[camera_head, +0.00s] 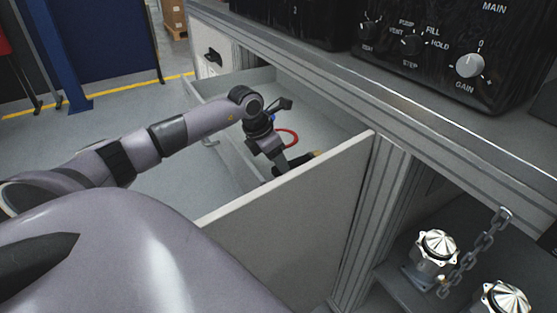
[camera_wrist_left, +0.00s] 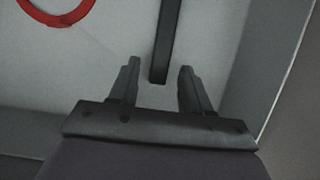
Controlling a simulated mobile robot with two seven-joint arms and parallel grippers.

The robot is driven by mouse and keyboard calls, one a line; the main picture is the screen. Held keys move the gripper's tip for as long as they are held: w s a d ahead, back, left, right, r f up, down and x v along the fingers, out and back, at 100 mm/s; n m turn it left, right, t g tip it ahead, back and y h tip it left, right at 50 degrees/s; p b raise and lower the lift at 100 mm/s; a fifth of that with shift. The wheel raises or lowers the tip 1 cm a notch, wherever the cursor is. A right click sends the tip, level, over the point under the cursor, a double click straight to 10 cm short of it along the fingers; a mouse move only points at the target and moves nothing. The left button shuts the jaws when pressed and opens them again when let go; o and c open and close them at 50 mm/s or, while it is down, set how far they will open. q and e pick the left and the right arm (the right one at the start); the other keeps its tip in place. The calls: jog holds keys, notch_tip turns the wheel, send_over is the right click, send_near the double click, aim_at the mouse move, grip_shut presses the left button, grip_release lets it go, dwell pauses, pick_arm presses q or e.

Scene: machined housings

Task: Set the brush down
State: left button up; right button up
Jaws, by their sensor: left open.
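My left gripper (camera_head: 279,166) reaches down into the open drawer (camera_head: 285,205). In the left wrist view the gripper (camera_wrist_left: 157,75) is open, its two fingers apart. A dark straight bar, which looks like the handle of the brush (camera_wrist_left: 166,38), lies on the pale drawer floor with its end between the fingertips; I see a gap on both sides. My right gripper is not in view.
A red ring (camera_head: 291,135) lies in the drawer beside the gripper; it also shows in the left wrist view (camera_wrist_left: 57,14). The drawer walls stand close around. Black control boxes (camera_head: 430,45) sit on the bench top. A chain (camera_head: 480,247) and metal housings (camera_head: 437,246) are at lower right.

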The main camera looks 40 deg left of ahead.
pick_arm(q)
jog(key=v, duration=1)
jog(key=shift+r+p, duration=0.2)
jog(key=shift+p, duration=0.1)
